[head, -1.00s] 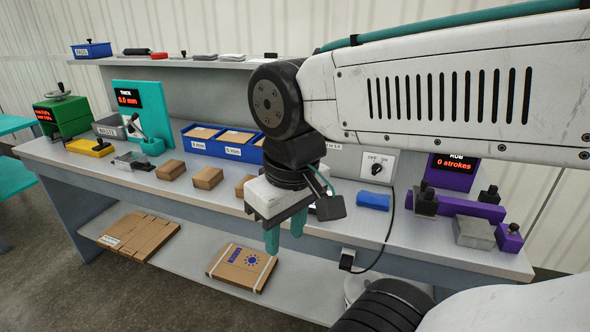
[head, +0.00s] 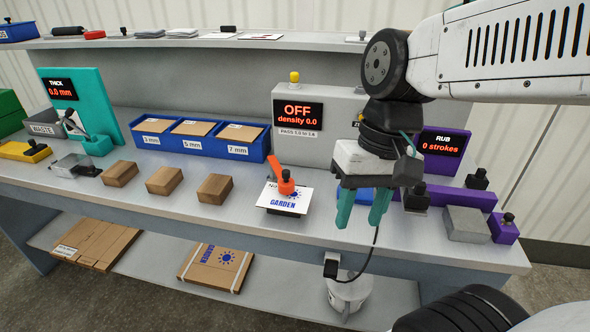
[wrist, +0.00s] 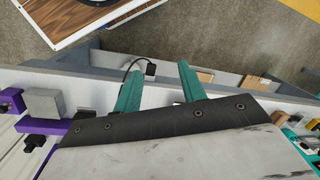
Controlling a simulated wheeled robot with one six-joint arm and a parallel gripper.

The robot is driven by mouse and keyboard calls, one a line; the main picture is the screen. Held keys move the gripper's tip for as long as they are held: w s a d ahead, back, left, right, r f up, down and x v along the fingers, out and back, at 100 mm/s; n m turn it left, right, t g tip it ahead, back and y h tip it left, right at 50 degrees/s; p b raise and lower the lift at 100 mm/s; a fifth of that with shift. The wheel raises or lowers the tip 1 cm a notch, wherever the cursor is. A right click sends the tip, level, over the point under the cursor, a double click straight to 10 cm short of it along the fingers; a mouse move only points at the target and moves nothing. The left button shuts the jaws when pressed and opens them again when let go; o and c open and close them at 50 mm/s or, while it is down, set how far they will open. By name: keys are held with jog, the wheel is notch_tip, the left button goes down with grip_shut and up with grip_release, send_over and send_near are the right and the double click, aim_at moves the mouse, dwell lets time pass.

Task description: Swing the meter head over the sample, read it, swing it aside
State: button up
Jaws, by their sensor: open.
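The grey density meter (head: 345,106) stands at the back of the bench. Its display reads OFF, density 0.0. The sample lies on a dark block near the bench's front. My gripper (head: 362,207) is open and empty, fingers down, to the right of the sample and in front of the meter's right side. The gripper's green fingers also show in the wrist view (wrist: 159,75). My arm hides the meter's switch.
Several brown blocks (head: 164,181) stand left of the sample. Blue bins (head: 201,146) are behind them. A blue object (head: 354,194) lies behind my fingers. The purple rub unit (head: 444,145) and a grey block (head: 466,224) are at the right. A dark cable hangs over the front edge.

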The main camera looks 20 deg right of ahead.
jog(key=w+a+f+m+g+y, duration=0.2)
jog(key=w+a+m+y, duration=0.1)
jog(key=w+m+y, duration=0.25)
jog(key=m+t+y, duration=0.8)
jog(key=m+y, duration=0.1)
jog(key=m, duration=0.5)
send_near(279, 182)
jog(key=a+r, duration=0.2)
jog(key=shift+w+a+r, duration=0.2)
jog(key=shift+r, duration=0.05)
jog(key=shift+w+f+y, duration=0.15)
jog(key=shift+w+y, duration=0.1)
jog(key=x, duration=0.7)
jog(key=shift+w+a, duration=0.15)
jog(key=shift+a, duration=0.05)
grip_shut()
